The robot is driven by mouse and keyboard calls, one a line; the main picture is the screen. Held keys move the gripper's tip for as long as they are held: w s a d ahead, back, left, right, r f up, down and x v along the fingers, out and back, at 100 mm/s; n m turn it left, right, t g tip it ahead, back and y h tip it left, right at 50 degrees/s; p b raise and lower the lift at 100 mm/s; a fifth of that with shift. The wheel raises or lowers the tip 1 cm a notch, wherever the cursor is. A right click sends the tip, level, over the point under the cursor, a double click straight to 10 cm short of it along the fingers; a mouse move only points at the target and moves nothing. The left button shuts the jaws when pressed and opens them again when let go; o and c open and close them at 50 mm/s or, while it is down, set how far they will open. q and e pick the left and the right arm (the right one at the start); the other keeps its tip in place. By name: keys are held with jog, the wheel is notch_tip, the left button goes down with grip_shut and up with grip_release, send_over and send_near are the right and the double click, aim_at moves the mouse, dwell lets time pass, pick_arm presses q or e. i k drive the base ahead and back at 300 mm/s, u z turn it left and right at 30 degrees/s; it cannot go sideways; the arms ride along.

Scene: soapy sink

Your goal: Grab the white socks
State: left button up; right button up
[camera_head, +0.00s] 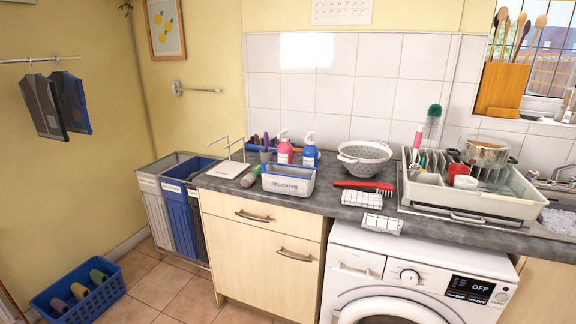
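I cannot make out any white socks for certain. Two white cloths with a dark check pattern are in view: one (362,199) lies on the grey counter (335,215), the other (382,223) hangs over its front edge above the washing machine. Rolled coloured pieces, perhaps socks, are in a blue basket (84,305) on the floor at lower left. The insides of the tall laundry bins (178,208) are mostly hidden. Neither of my grippers is in view.
On the counter are a white "DELICATES" bin (288,183), pink (284,150) and blue bottles (310,155), a colander (364,160), a red brush (363,186) and a dish rack (470,197). A washing machine (410,270) stands below. The tiled floor between basket and cabinet is clear.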

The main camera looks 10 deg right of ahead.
aim_at(250, 178)
jog(key=z, duration=0.4)
jog(key=i, duration=1.3)
jog(key=z, duration=0.4)
